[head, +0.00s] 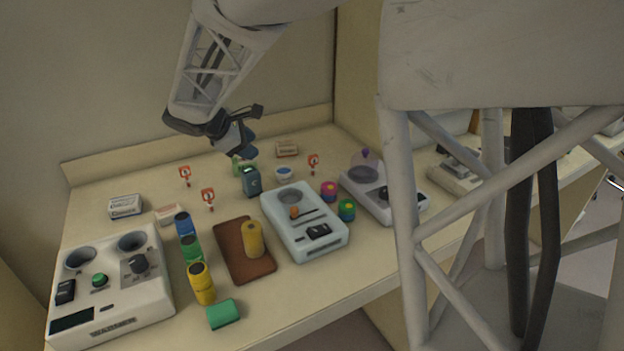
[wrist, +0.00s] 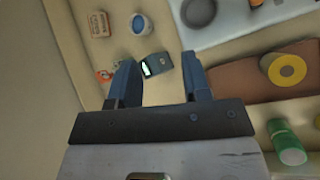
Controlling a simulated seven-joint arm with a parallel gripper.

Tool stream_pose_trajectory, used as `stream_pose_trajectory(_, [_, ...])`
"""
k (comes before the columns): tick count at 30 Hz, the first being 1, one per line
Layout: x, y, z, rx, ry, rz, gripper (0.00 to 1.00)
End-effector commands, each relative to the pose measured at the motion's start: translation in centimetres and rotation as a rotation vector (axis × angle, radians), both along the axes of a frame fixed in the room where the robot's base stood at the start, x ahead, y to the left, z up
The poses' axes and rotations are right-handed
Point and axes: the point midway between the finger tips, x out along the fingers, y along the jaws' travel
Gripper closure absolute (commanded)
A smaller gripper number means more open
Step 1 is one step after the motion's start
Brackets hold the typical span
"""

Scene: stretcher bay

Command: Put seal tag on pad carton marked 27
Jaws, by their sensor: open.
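My gripper (head: 238,143) is open and empty, high above the back of the counter. In the wrist view its two blue fingers (wrist: 157,64) show with a gap between them. Small red-and-white tags stand on the counter, at the left (head: 185,175), nearer the front (head: 208,198) and right of centre (head: 313,162); I cannot tell which is the seal tag. Small cartons lie at the left (head: 125,206), beside it (head: 168,214) and at the back (head: 287,149). A carton (wrist: 98,23) also shows in the wrist view. Their numbers are too small to read.
A dark teal box (head: 250,181) stands below my gripper, near a small cup (head: 284,173). A white warmer (head: 108,285), a brown tray (head: 231,250) with a yellow roll, a pale device (head: 318,239) and several coloured cylinders crowd the front.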

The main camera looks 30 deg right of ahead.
Motion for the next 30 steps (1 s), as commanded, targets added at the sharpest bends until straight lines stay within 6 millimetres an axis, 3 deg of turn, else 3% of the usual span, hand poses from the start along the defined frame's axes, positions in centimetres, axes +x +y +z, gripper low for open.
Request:
stream_pose_trajectory(1, [-1.7,-0.2,1.1,0.034,-0.033,-0.034,0.56])
stream_pose_trajectory(13, [-14.1,-0.2,2.5,0.313,-0.213,-0.350,0.56])
stream_pose_trajectory(30, [-30.2,2.1,1.2,0.701,-0.431,-0.834,0.56])
